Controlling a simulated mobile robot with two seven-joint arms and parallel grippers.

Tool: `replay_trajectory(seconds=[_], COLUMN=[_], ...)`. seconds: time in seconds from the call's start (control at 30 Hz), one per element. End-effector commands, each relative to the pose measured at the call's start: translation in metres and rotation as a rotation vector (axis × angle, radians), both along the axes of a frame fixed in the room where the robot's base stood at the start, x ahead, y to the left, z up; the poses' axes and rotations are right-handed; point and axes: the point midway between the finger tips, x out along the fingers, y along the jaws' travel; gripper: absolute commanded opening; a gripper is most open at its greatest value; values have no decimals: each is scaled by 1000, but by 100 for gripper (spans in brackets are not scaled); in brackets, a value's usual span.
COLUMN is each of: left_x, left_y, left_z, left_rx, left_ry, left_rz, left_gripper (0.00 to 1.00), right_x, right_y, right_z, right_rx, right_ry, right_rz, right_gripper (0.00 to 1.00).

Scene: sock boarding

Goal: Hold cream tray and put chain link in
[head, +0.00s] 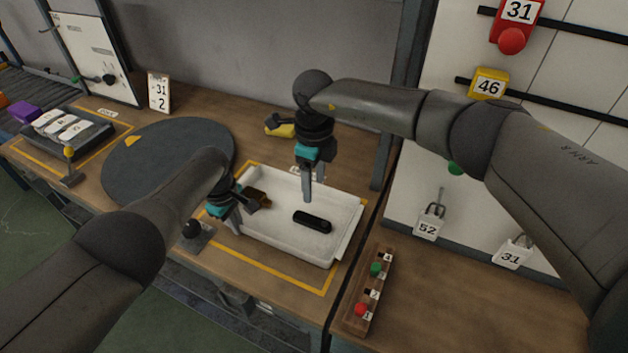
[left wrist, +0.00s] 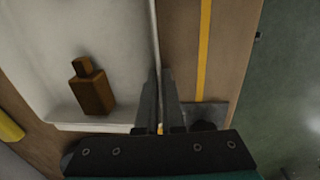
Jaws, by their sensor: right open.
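The cream tray (head: 345,236) sits on the wooden bench inside a yellow outline. A black oblong piece with rounded ends (head: 313,222), perhaps the chain link, lies flat in it. A brown bottle-shaped block (head: 258,198) lies in the tray's left part and also shows in the left wrist view (left wrist: 93,95). My left gripper (head: 236,216) is at the tray's near left wall, its fingers (left wrist: 160,75) close together with the rim between them. My right gripper (head: 313,190) is open and empty above the tray, just behind the black piece and apart from it.
A dark round turntable (head: 165,160) stands left of the tray. A yellow and dark object (head: 280,127) lies behind it. A wooden strip with green and red knobs (head: 368,290) is at the right. A black ball-topped lever (head: 193,232) stands by the tray's near left corner.

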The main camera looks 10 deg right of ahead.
Motion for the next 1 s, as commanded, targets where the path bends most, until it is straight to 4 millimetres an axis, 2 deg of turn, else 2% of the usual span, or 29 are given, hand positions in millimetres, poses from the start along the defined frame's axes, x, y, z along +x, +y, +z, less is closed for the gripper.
replay_trajectory(seconds=[0.17, 0.2, 0.5, 1.0], left_x=[0, 0, 0, 0], left_y=[0, 0, 0, 0], left_z=[0, 0, 0, 6], left_rx=[0, 0, 0, -4], left_ry=[0, 0, 0, 2], left_rz=[0, 0, 0, 0], left_gripper=[0, 8, 40, 40], right_x=[0, 0, 0, 0], right_y=[0, 0, 0, 0], right_z=[0, 0, 0, 0], right_rx=[0, 1, 1, 1], right_ry=[0, -1, -1, -1], right_rz=[0, 0, 0, 0], right_gripper=[64, 64, 64, 64])
